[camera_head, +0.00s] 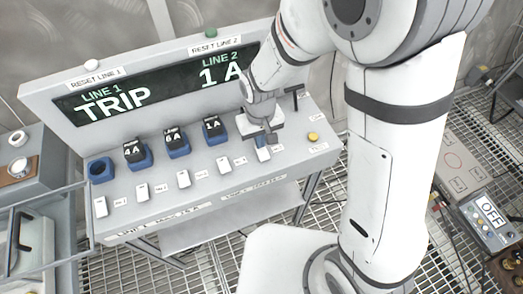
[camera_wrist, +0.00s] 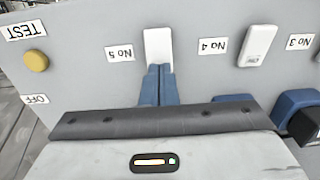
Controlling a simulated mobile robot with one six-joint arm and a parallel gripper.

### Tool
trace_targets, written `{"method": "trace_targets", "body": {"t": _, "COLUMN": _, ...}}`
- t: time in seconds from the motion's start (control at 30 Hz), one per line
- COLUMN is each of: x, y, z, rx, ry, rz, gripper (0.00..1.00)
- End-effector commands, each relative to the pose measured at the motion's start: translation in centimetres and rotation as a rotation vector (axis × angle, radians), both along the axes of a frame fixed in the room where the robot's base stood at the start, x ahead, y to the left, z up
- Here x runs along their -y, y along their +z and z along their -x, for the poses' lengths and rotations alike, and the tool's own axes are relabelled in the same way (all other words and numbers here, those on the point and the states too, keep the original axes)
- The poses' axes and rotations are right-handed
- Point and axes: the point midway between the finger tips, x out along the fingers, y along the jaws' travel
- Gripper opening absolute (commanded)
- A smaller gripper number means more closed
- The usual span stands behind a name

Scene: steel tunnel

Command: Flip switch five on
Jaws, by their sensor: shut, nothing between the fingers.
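Switch five, a white rocker (camera_wrist: 158,47) beside the label "No 5" (camera_wrist: 119,54), shows upside down in the wrist view. In the head view it is the rightmost white rocker (camera_head: 264,155) of the row, partly hidden by my gripper (camera_head: 261,141). My gripper's blue fingers (camera_wrist: 157,72) are shut together and empty, with their tips at the switch's lower edge in the wrist view. I cannot tell whether they touch it. Whether the switch is on or off is not clear.
Switch four (camera_wrist: 257,45) stands close by. Blue sockets hold black blocks marked 4A (camera_head: 133,150), 6A (camera_head: 173,138) and 1A (camera_head: 212,125). The display (camera_head: 115,102) reads LINE 1 TRIP and LINE 2 1 A. A yellow button (camera_wrist: 36,61) sits near the panel's end.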

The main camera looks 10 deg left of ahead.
Motion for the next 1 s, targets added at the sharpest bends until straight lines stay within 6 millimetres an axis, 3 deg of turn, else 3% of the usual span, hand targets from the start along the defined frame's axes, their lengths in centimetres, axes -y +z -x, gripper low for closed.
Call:
{"method": "trace_targets", "body": {"t": 0.6, "x": 0.0, "y": -0.8, "z": 0.0, "rx": -0.001, "ry": 0.0, "rz": 0.001, "gripper": 0.0}}
{"method": "trace_targets", "body": {"t": 1.0, "x": 0.0, "y": 2.0, "z": 0.0, "rx": -0.001, "ry": 0.0, "rz": 0.001, "gripper": 0.0}}
